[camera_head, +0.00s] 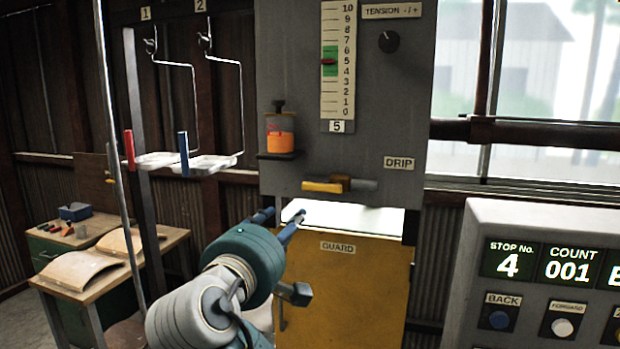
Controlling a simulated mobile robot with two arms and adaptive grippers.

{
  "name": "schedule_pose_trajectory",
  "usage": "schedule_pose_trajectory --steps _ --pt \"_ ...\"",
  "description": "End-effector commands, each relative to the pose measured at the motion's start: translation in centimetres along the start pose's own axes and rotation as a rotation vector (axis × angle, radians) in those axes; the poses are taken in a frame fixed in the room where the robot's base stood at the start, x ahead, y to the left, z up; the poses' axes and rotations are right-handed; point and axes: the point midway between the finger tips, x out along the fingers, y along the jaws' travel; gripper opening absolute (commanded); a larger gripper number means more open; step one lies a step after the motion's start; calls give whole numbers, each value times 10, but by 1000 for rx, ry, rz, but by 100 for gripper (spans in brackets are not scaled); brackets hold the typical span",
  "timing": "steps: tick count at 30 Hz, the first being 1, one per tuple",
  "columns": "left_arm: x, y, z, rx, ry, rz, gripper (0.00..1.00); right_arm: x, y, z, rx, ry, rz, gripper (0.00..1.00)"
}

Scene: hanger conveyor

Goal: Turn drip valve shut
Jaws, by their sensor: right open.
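The drip valve has a yellow lever (322,186) lying level on the front of the grey machine cabinet. A short grey pipe or stub (363,184) sticks out at its right end. A DRIP label (398,162) is above and to the right. My right gripper (284,214) is teal, open and empty. In the picture its fingertips are just below and left of the lever, in front of the bright slot; no contact shows. My left gripper is out of view.
A yellow GUARD panel (350,285) is below the valve. An orange-filled bottle (280,135) stands on a bracket at upper left. Hangers (196,165) hang farther left. A control console (545,220) stands at right, and a workbench (115,255) at left.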

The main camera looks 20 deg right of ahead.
Motion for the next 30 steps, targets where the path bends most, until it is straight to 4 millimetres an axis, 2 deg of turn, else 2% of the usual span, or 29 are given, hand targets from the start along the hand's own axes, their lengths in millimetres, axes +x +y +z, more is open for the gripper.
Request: schedule_pose_trajectory --steps 1,3,7,11,21,25,30 --pt "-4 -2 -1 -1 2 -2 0 -13 23 10 20 -13 24 42" --pt "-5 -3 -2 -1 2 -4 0 -24 39 21 34 -29 41 42" --pt "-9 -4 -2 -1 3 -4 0 -27 51 30 42 -43 51 42" --pt "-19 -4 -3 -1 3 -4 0 -9 54 32 40 -47 50 42" --pt "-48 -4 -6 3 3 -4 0 54 56 34 40 -46 49 42" --pt "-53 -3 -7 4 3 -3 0 68 56 34 41 -43 50 42" --pt "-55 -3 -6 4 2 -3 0 76 54 34 43 -42 50 42"
